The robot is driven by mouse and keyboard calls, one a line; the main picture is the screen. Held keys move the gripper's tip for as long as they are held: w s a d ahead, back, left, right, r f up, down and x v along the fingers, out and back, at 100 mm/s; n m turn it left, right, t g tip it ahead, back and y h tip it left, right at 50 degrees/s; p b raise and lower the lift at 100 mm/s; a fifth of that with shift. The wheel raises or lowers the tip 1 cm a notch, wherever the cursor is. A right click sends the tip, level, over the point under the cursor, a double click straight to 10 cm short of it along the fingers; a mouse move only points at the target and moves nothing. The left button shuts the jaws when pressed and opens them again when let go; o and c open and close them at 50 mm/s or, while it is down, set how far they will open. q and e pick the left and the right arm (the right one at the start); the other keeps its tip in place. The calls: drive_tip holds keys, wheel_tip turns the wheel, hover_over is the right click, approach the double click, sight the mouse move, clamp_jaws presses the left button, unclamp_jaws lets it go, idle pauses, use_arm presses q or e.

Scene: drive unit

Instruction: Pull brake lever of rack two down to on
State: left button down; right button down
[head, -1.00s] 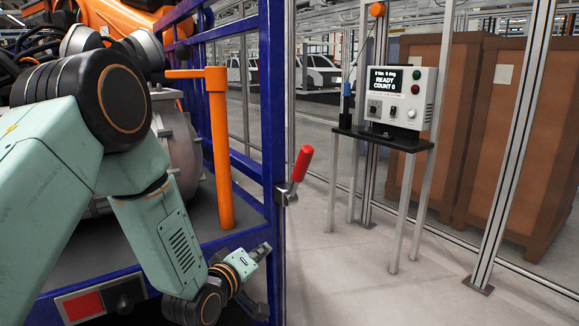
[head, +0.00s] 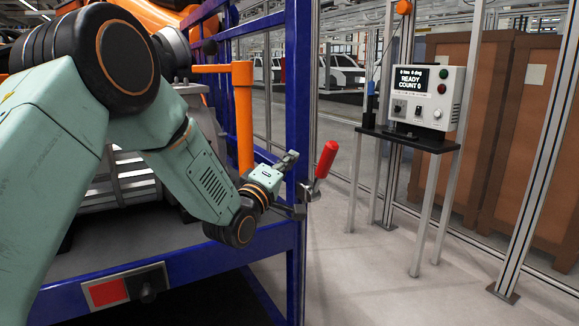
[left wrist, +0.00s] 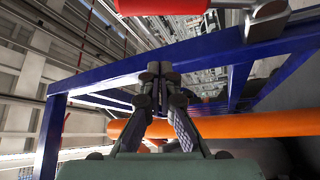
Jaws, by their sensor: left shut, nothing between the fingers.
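The brake lever has a red handle (head: 326,159) that points up, tilted slightly right, from a metal pivot (head: 309,193) on the blue rack's front corner post (head: 297,100). In the left wrist view, a red cylinder (left wrist: 165,5), which looks like the handle, crosses the top edge beside a metal fitting. My left gripper (head: 289,159) is in front of the post, just left of the handle and apart from it. Its fingers (left wrist: 150,72) meet at the tips in the left wrist view, empty. My right gripper is not in view. No rack number is readable.
An orange post with a crossbar (head: 243,115) stands just behind my left gripper. A control box reading READY, COUNT 0 (head: 425,95) sits on a stand to the right. Brown crates (head: 520,140) stand behind fence posts. The floor right of the rack is clear.

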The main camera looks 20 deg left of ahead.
sight(323, 171)
use_arm(q)
drive_tip(key=w+d+b, duration=0.1)
drive_tip(key=w+d, duration=0.3)
drive_tip(key=w, duration=0.1)
drive_tip(key=shift+b, duration=0.4)
drive_tip(key=shift+d, duration=0.1)
idle(0.3)
